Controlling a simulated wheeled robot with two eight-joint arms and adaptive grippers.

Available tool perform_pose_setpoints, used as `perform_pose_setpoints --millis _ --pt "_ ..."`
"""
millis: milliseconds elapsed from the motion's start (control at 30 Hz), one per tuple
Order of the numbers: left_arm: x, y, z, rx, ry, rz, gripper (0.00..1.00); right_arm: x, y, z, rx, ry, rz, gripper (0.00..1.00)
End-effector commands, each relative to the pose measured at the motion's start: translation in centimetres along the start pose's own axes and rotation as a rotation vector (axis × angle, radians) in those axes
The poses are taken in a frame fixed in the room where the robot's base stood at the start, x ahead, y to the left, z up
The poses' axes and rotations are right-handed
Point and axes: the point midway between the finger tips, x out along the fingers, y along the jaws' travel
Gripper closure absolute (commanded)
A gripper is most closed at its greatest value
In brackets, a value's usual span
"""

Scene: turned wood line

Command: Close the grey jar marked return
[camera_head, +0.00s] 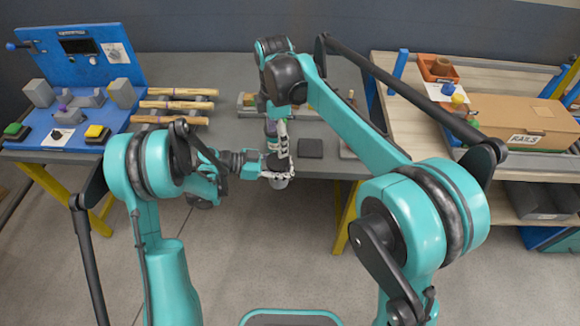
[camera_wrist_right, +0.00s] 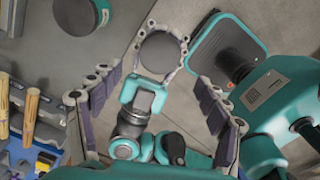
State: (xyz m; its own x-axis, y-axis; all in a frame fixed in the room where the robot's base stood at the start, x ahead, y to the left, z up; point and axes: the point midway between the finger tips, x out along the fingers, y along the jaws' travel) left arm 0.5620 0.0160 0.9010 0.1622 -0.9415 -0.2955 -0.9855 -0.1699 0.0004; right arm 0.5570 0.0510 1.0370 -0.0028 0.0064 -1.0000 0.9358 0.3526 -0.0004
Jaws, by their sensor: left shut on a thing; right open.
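The grey jar (camera_head: 280,184) is held in front of the table's front edge, over the floor. My left gripper (camera_head: 277,174) is shut around its side. The jar's round dark top (camera_wrist_right: 160,52) faces up in the right wrist view, between my left gripper's fingers. I cannot tell whether this top is a seated lid, and no return marking can be read. My right gripper (camera_head: 282,146) is open, just above the jar, pointing down. Its two padded fingers (camera_wrist_right: 155,75) stand wide apart with nothing gripped between them.
Turned wooden pieces (camera_head: 175,105) lie at the left, beside a blue station (camera_head: 75,65) with green and yellow buttons. A cardboard box (camera_head: 515,122) stands on the right bench.

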Motion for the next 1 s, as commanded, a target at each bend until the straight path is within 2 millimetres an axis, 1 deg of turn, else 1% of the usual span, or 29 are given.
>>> perform_pose_setpoints --millis 167,400,600,767,1000 --pt "0.0 0.0 0.0 0.000 0.001 0.000 1.00 1.1 0.0 0.0 0.001 0.000 0.000 0.24" --pt "0.0 0.0 0.0 0.000 0.000 0.000 1.00 4.8 0.0 0.0 0.001 0.000 0.000 0.24" --pt "0.0 0.0 0.0 0.000 0.001 0.000 1.00 7.2 0.0 0.0 0.002 0.000 0.000 0.24" --pt "0.0 0.0 0.0 0.000 0.001 0.000 1.00 8.0 0.0 0.0 0.002 0.000 0.000 0.24" --pt "0.0 0.0 0.0 0.000 0.000 0.000 1.00 8.0 0.0 0.0 0.002 0.000 0.000 0.24"
